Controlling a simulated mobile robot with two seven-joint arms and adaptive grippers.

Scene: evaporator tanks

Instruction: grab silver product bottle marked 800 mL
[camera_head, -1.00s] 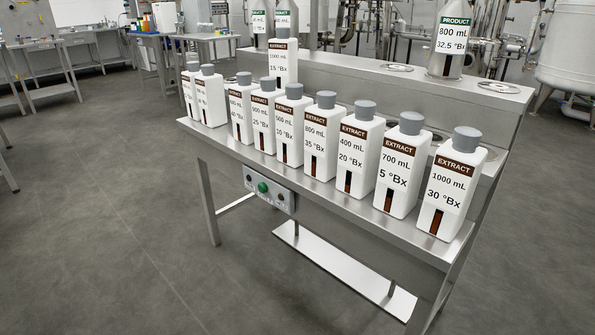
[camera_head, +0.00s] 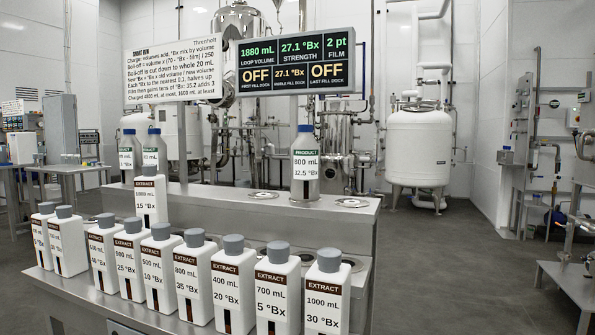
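The silver product bottle (camera_head: 305,182) has a blue cap, a green PRODUCT band and a label reading 800 mL, 32.5 °Bx. It stands upright on the raised rear shelf of the steel bench, right of the middle, under the display board. Two more silver bottles with blue-grey caps stand at the left end of the shelf, a left one (camera_head: 130,172) and a right one (camera_head: 155,168); their labels are too small to read surely. Neither of my grippers is in view.
White extract bottles with grey caps, such as the 1000 mL one (camera_head: 327,295), line the front ledge of the bench. Another extract bottle (camera_head: 151,200) stands behind them. The display board (camera_head: 296,60) and a white notice (camera_head: 174,70) rise behind. Floor right of the bench is clear.

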